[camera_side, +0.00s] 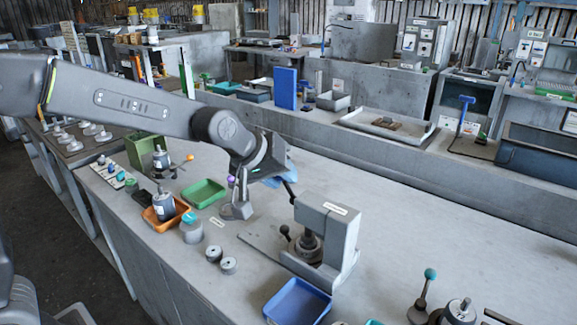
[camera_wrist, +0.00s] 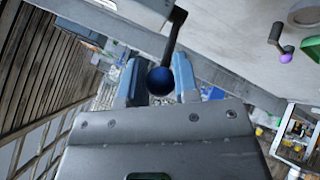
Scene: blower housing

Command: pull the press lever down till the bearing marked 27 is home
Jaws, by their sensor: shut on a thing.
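The grey press (camera_side: 340,232) stands on the bench in the side view, with a pale label on its top. Its dark lever (camera_side: 290,190) slants up and left from the press head to my gripper (camera_side: 279,174). In the wrist view the lever's dark blue ball knob (camera_wrist: 160,81) sits between the two blue fingers of my gripper (camera_wrist: 157,72), which is shut on it. A dark grey housing (camera_side: 308,247) stands under the press head. The bearing marked 27 cannot be made out; no such mark is legible, and the press head partly hides that spot.
A blue tray (camera_side: 297,307) lies in front of the press. Two grey rings (camera_side: 221,260), an orange tray (camera_side: 166,212) and a green tray (camera_side: 204,193) lie to its left. A purple-knobbed stand (camera_side: 235,204) is close below my wrist.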

